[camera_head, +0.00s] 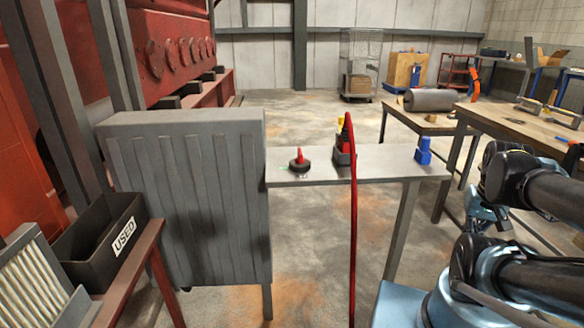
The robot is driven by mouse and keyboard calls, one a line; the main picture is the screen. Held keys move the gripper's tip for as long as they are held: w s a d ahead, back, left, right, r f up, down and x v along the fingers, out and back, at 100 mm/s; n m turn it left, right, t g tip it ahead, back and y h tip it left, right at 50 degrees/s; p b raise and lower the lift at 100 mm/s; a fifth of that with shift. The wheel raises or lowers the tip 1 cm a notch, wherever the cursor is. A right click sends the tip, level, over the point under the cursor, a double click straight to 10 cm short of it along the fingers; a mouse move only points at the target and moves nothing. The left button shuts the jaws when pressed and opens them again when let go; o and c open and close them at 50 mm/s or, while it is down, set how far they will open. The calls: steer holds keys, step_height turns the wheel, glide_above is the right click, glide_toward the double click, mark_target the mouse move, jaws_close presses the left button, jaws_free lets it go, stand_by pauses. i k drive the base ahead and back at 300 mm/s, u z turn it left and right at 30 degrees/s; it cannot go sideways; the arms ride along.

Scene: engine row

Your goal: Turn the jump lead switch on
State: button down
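A small red-handled rotary switch on a dark round base (299,165) sits on the left part of a narrow grey bench (375,162). It looks like the jump lead switch. A small green mark shows at its left; the lettering by it is too small to read. Red jump lead clamps stand in a grey holder (344,157) to its right, and a red cable (353,240) hangs over the front edge. My gripper (488,222) is at the right, well apart from the switch and beyond the bench's right end. Its fingers are small and partly hidden by my arm.
A large grey ribbed cabinet (190,200) stands directly left of the bench. A blue object (423,151) sits at the bench's right end. A black bin marked USED (95,240) is at lower left. Wooden workbenches (520,122) stand at the right. Concrete floor shows in front of the bench.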

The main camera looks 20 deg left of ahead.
mark_target(301, 159)
steer(key=u, duration=1.55)
